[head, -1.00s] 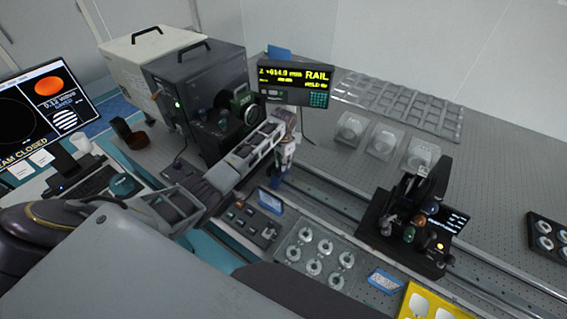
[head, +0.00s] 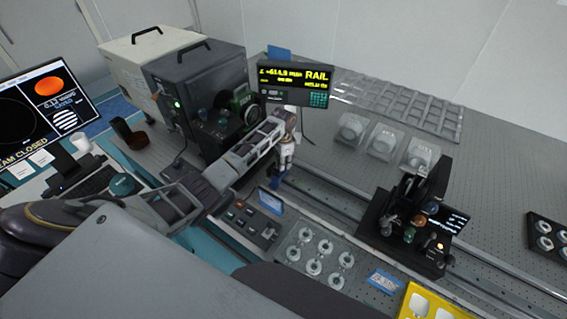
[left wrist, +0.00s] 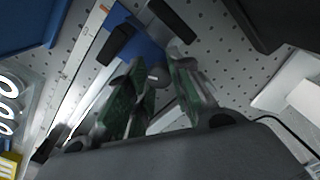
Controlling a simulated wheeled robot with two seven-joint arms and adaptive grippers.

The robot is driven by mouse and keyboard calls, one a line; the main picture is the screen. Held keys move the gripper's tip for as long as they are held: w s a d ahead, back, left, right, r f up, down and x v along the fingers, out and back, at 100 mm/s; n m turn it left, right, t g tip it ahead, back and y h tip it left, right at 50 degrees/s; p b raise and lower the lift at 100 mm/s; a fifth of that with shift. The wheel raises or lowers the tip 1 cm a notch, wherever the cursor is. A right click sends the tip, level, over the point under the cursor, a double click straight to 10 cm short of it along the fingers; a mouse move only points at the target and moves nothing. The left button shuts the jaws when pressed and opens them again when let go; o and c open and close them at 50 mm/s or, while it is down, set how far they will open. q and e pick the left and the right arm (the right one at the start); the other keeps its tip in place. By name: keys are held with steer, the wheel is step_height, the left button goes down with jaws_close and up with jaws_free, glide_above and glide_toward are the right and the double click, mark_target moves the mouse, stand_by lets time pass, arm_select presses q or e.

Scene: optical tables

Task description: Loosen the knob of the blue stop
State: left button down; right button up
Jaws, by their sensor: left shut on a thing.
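The blue stop (left wrist: 132,38) sits at the rail; in the head view only a small blue part (head: 275,183) shows below my left gripper (head: 281,172). My left gripper reaches down to it from the left arm. In the left wrist view, the dark fingertips of my left gripper (left wrist: 146,31) are on either side of part of the stop, and the gripper is shut on its knob. My right gripper is not in view.
The rail (head: 330,194) runs toward a dark carriage with optics (head: 408,225). A dark instrument box (head: 198,90) and a RAIL readout (head: 294,84) stand behind my left arm. A clear tray of rings (head: 316,250) lies in front.

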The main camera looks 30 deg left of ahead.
arm_select(q)
steer(key=c, duration=1.2)
jaws_free()
steer(key=shift+c, duration=0.2)
step_height(320, 180, up, 12)
